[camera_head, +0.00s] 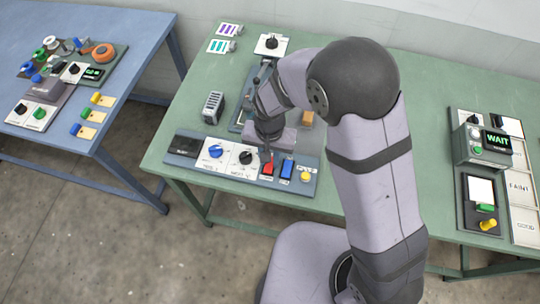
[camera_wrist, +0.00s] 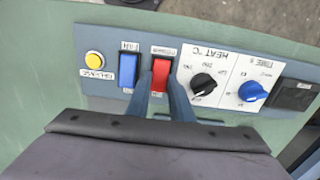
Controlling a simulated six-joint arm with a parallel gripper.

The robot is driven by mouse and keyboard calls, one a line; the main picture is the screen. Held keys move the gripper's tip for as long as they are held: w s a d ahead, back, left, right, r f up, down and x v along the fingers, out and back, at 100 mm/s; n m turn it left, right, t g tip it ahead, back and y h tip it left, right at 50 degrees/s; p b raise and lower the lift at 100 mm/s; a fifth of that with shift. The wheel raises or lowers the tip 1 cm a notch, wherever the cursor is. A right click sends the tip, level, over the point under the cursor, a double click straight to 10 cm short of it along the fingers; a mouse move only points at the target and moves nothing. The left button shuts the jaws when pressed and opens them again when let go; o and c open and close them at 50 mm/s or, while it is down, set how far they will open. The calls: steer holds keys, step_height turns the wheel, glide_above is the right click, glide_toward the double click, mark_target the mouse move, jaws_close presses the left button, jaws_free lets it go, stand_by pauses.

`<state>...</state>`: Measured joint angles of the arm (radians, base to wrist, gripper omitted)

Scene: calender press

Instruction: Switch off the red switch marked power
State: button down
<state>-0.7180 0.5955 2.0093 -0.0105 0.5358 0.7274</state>
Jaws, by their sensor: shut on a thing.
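The red rocker switch (camera_head: 268,169) sits on the grey control panel (camera_head: 225,173) at the front of the green table. In the wrist view the red switch (camera_wrist: 161,74) has a small label above it, upside down and too small to read surely. My gripper (camera_head: 264,153) reaches down to it from above.
A blue FAN switch (camera_wrist: 128,70) stands close beside the red one, with a yellow button (camera_wrist: 94,60) beyond. On the other side are a black HEAT knob (camera_wrist: 203,83) and a blue knob (camera_wrist: 252,91). A dark display (camera_head: 185,145) ends the panel.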

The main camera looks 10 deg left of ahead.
mark_target(269, 164)
steer(key=shift+t, duration=0.3)
steer(key=c, duration=1.6)
jaws_free()
steer(key=shift+o, duration=0.2)
steer(key=shift+r, duration=0.2)
step_height(269, 164, up, 7)
steer(key=b, duration=0.2)
steer(key=shift+s, duration=0.15)
